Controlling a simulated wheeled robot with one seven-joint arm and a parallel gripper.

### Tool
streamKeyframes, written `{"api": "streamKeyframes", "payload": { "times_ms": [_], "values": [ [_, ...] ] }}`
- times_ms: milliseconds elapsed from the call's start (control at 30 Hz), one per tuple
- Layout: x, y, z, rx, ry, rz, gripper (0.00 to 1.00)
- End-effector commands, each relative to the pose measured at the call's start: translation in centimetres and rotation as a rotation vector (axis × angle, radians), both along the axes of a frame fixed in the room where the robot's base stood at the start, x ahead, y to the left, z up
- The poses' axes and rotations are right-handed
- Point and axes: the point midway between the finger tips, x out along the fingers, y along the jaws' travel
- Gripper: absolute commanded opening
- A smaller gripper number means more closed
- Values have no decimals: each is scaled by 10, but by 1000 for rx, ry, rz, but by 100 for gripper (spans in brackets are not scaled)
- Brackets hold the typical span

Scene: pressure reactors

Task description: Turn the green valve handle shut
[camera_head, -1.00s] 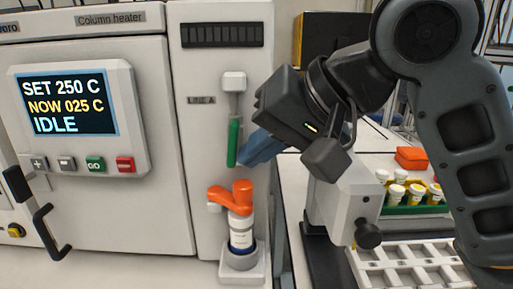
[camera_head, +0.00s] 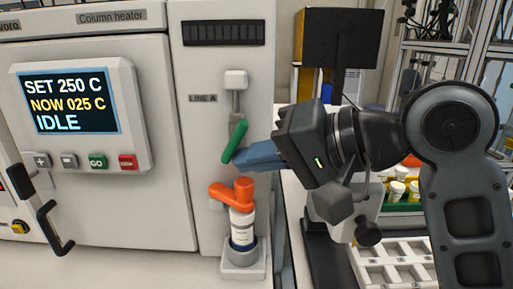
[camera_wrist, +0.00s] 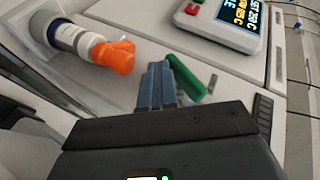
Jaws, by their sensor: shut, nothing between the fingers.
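The green valve handle (camera_head: 235,142) hangs from a grey stem below a white block labelled LINE A on the white panel. It is tilted, its lower end swung to the left. My gripper (camera_head: 238,161), with blue fingers, is shut and empty, its tips at the handle's lower right side. In the wrist view the green handle (camera_wrist: 187,76) lies right beside the blue fingers (camera_wrist: 157,80). The fingers look as if they touch the handle, but contact cannot be told for certain.
An orange-topped bottle (camera_head: 242,222) stands in a white holder just below the handle. The column heater with its screen (camera_head: 70,103) is at left. A white rack (camera_head: 395,262) and a tray of vials (camera_head: 400,190) are at right.

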Motion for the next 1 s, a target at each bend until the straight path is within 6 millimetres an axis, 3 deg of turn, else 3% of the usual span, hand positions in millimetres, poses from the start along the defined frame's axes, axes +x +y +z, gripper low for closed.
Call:
{"api": "streamKeyframes", "payload": {
  "times_ms": [467, 1000],
  "values": [
    [0, 9, -9, 379, -10, 0, 0],
    [1, 12, -10, 372, -14, 0, 0]
  ]
}}
